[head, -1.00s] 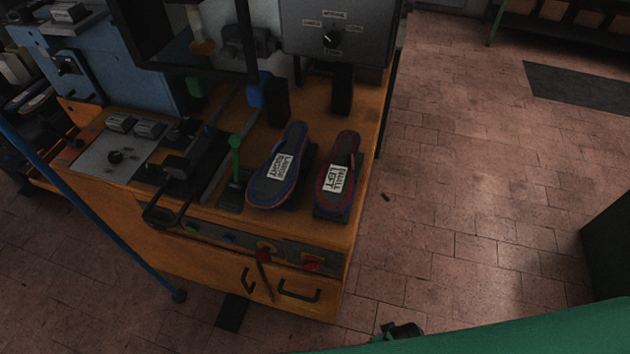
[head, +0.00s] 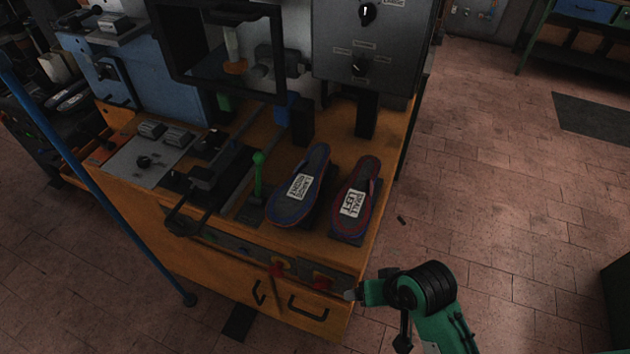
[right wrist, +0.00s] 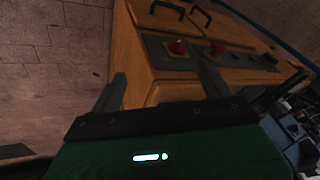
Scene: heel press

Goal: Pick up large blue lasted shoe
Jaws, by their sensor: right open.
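The large blue lasted shoe (head: 291,211) lies sole up on the orange machine bench in the head view, with a white label on its sole. Beside it on the right lies a red-edged shoe (head: 347,222) labelled small left. My right gripper (head: 354,294) is in front of the bench, low and to the right of the drawers, apart from both shoes. In the right wrist view its two fingers (right wrist: 163,84) are spread with nothing between them, facing the bench front. Neither shoe can be made out there. My left gripper is not in view.
A green lever (head: 258,174) stands just left of the blue shoe. Black posts (head: 302,122) and a grey control box (head: 366,45) rise behind the shoes. Red knobs (head: 321,281) and drawer handles (head: 308,308) project from the bench front. A blue pole (head: 95,180) is at left.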

